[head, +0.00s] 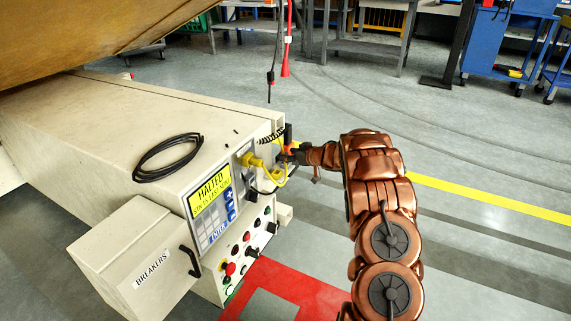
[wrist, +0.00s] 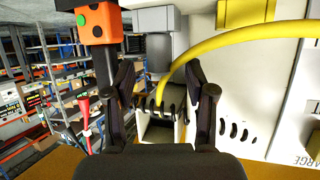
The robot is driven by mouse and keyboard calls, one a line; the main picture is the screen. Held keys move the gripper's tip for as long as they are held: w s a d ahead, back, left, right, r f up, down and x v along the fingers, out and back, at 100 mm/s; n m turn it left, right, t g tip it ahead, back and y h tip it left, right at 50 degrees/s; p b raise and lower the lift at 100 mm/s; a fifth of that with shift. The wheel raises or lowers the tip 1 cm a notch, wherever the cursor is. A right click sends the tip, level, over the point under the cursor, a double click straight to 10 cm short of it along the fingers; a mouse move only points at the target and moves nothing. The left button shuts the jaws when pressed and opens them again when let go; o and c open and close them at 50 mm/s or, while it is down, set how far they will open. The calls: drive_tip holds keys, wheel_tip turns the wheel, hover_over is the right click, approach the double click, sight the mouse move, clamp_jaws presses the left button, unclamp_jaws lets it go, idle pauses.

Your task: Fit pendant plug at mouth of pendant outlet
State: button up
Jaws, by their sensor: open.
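My gripper (head: 294,153) is beside the right end of the pale carrier cabinet in the head view, where the fingers are small and partly hidden. In the wrist view its two dark fingers (wrist: 163,82) stand apart. A yellow cord (wrist: 235,36) arches in from the right and drops between them; it also shows in the head view (head: 280,178). A dark grey cylindrical piece (wrist: 158,52) lies beyond the fingertips. I cannot tell whether it is the pendant plug or part of the outlet. An orange box with black spots and a green button (wrist: 97,23) is left of the fingers.
The cabinet's panel has a yellow HALTED display (head: 210,190), and a yellow connector (head: 252,160) sits near it. A breaker box (head: 135,262) juts out at front left. A black cable coil (head: 167,157) lies on top. Open floor is on the right.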

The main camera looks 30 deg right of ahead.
drive_tip(key=shift+x, duration=1.05)
clamp_jaws()
